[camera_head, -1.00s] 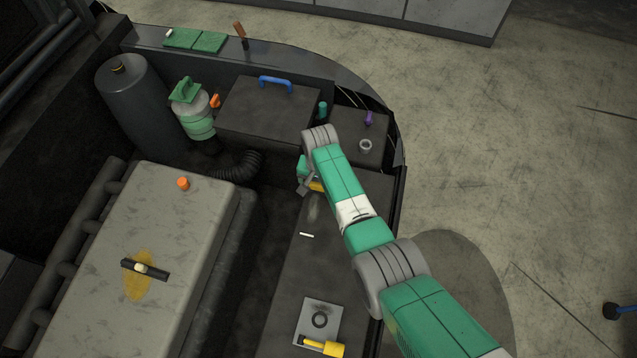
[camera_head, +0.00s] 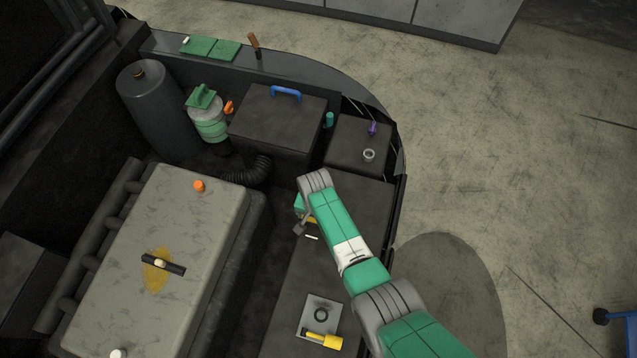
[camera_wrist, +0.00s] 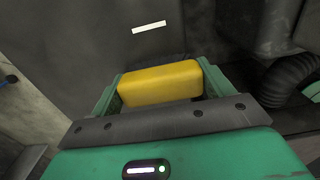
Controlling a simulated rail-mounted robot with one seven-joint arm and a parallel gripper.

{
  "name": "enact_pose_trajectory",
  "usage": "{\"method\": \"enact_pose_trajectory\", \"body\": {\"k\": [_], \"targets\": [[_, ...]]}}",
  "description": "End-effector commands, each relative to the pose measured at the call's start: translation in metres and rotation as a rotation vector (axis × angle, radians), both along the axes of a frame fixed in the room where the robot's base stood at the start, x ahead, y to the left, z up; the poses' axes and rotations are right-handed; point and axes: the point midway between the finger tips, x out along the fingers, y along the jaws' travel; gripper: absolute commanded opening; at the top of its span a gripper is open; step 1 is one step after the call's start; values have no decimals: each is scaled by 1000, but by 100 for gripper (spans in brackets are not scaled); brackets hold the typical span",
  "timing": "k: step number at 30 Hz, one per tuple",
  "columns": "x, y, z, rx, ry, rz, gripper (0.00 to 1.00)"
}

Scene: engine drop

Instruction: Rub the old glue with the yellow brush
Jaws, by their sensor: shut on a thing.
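My gripper (camera_head: 303,222) is shut on a yellow block, which I take to be the yellow brush (camera_head: 312,219). In the wrist view the yellow brush (camera_wrist: 160,84) sits between the green fingers; its underside is hidden. My gripper is above a dark flat surface, close to a short white strip (camera_head: 311,237), which also shows in the wrist view (camera_wrist: 149,27). A yellow-brown stain (camera_head: 156,280) on the grey block at the left may be the old glue; I cannot tell for sure. A dark bar with a pale knob (camera_head: 160,263) lies across the stain.
A grey plate (camera_head: 306,325) with a dark ring and a yellow-handled tool (camera_head: 323,341) lies nearer on the dark surface. A dark box with a blue handle (camera_head: 286,93), a green-topped canister (camera_head: 208,120) and a black hose (camera_head: 250,172) stand beyond. An orange cap (camera_head: 199,186) is on the grey block.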

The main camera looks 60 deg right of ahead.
Motion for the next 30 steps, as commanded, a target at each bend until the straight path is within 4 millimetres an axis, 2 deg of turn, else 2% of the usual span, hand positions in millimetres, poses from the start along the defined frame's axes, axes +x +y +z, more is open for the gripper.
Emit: {"method": "enact_pose_trajectory", "body": {"k": [3,5,8,24,30], "targets": [[-3,11,3,1,1,1,55],[-2,11,8,0,0,0,55],[-2,12,30,-3,-2,2,55],[1,15,77,-1,-1,10,55],[1,16,84,-1,-1,12,55]]}}
